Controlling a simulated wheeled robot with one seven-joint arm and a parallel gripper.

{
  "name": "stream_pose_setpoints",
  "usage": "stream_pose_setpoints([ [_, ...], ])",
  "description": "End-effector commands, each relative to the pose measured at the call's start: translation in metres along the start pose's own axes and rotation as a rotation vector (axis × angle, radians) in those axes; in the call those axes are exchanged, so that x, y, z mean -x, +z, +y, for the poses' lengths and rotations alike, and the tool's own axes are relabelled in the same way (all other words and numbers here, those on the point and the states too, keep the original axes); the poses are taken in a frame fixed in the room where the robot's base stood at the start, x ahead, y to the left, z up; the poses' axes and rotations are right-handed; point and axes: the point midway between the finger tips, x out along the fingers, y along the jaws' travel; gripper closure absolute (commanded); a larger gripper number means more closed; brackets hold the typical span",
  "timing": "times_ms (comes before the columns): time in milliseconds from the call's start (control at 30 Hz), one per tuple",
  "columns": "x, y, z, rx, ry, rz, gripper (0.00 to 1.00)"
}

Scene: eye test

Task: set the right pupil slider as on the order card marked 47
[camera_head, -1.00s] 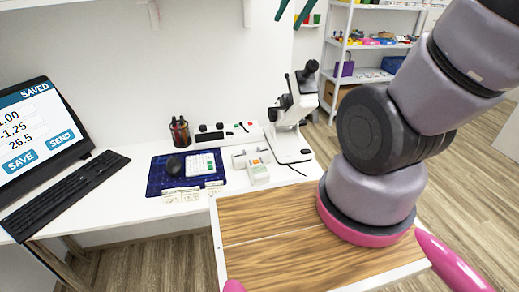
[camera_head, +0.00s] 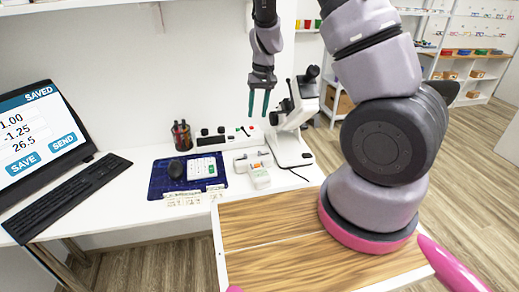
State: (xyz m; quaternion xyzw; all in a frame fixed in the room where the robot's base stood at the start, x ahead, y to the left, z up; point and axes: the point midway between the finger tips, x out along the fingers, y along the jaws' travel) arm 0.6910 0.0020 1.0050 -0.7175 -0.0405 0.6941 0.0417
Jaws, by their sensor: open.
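My gripper (camera_head: 258,113) has two teal fingers pointing down. They are apart with nothing between them, in the air in front of the wall, above the back of the desk. Below it on the desk is a small white device (camera_head: 260,177) with a green mark, with a white bracket-like part (camera_head: 249,158) behind it. A long white unit (camera_head: 211,139) with black knobs and small red and green parts stands at the back. I cannot tell which part is the right pupil slider. Small paper cards (camera_head: 183,200) lie at the desk's front edge; their writing is too small to read.
A white microscope-like instrument (camera_head: 294,125) stands right of the gripper. A monitor (camera_head: 38,140) and keyboard (camera_head: 68,199) are further left.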

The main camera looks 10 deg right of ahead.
Motion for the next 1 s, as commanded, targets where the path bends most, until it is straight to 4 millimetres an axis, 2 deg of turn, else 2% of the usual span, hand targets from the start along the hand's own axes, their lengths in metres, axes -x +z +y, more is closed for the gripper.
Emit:
stream_pose_setpoints([
  [33,-0.019,0.000,0.003,0.020,0.032,-0.017,0.55],
  [133,-0.041,-0.003,0.009,0.053,0.077,-0.029,0.55],
  [467,-0.073,-0.005,0.017,0.082,0.117,-0.040,0.55],
  [800,-0.136,-0.002,0.025,0.082,0.117,-0.041,0.55],
  [1000,-0.160,-0.002,0.027,0.082,0.116,-0.039,0.55],
])
